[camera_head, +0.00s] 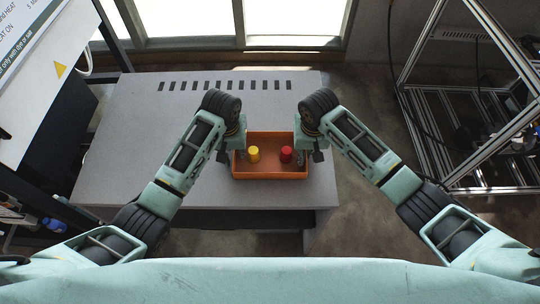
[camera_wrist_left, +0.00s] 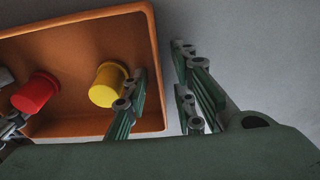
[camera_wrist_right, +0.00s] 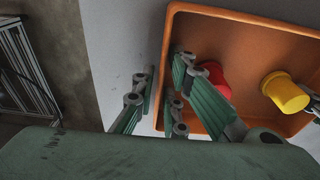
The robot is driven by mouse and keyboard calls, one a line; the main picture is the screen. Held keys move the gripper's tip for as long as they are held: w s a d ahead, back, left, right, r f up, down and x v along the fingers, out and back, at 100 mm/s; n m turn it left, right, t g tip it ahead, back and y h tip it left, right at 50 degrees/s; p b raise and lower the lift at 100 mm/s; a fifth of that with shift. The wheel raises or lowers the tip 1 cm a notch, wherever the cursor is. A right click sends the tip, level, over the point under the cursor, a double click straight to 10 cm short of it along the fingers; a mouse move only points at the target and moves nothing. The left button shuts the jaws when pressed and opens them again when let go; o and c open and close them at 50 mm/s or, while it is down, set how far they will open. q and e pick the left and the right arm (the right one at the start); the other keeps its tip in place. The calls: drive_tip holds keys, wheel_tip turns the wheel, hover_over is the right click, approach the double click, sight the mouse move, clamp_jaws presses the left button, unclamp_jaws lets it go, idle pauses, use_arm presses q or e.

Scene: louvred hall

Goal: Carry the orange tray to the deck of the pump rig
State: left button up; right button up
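The orange tray (camera_head: 270,172) sits on the grey slotted tabletop, close to its front right. A yellow cylinder (camera_head: 253,154) and a red cylinder (camera_head: 286,154) stand in it. My left gripper (camera_head: 238,156) is at the tray's left wall and my right gripper (camera_head: 303,156) at its right wall. In the left wrist view, the fingers (camera_wrist_left: 165,90) are apart, one on each side of the tray's wall. In the right wrist view, the fingers (camera_wrist_right: 160,92) straddle the opposite wall with a gap. I cannot single out the pump rig's deck for certain.
The grey table (camera_head: 130,130) has a row of dark slots and free room left of the tray. An open metal-framed structure (camera_head: 460,120) stands on the floor at right. A white labelled machine (camera_head: 40,45) is at left. Bright windows are behind.

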use_arm(q)
clamp_jaws()
use_arm(e)
clamp_jaws()
use_arm(q)
drive_tip(key=shift+r, duration=0.2)
use_arm(e)
drive_tip(key=shift+r, duration=0.2)
